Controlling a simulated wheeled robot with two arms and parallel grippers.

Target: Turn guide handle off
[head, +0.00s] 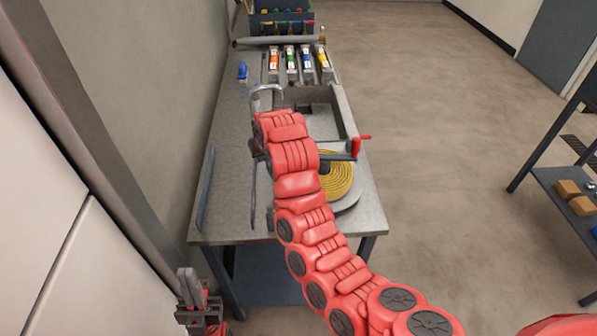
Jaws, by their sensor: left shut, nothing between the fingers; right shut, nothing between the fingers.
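A small red handle (361,146) stands at the right edge of the workbench, at the end of a dark bar (336,157). It looks like the guide handle; its exact setting is too small to tell. My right arm reaches up from the bottom right across the bench and covers the left part of the bar. My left gripper (191,288) is shut and empty at the bottom left, off the bench's near left corner and far from the handle.
A wall closes the left side. The floor (440,150) to the right is clear up to a shelf (560,180).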

